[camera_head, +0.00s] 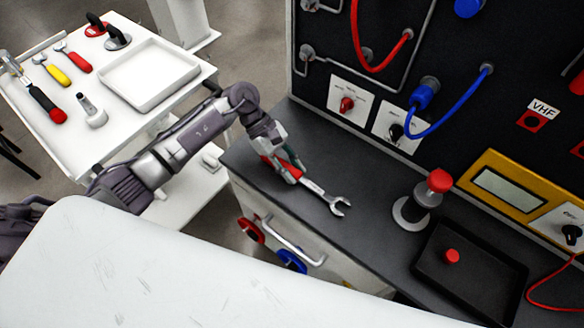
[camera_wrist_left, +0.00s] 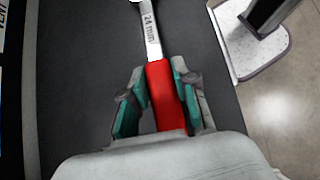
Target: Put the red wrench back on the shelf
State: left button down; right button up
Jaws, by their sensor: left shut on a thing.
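The red wrench (camera_head: 318,190) has a red handle and a steel shaft with an open jaw end. My left gripper (camera_head: 290,168) is shut on its red handle, over the dark counter (camera_head: 365,245). The steel end points right and toward the front. In the left wrist view, the red handle (camera_wrist_left: 165,95) sits between the green-lined fingers (camera_wrist_left: 160,90), and the shaft reads "24 mm". I cannot tell whether the wrench touches the counter. A white cart top (camera_head: 150,125), possibly the shelf, stands at left with tools on it. My right gripper is not in view.
The cart holds a white tray (camera_head: 148,75), a smaller red-handled tool (camera_head: 77,62), a yellow-handled one (camera_head: 57,75) and a hammer (camera_head: 45,103). A red-topped post (camera_head: 438,182) and black tray (camera_head: 470,275) occupy the counter's right. A dark cabled panel (camera_head: 450,40) rises behind.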

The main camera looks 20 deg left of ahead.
pick_arm(q)
jog(key=c, duration=0.7)
grip_release()
jog(key=shift+o, duration=0.2)
jog(key=shift+b+v, duration=0.45)
jog(key=shift+v, duration=3.05)
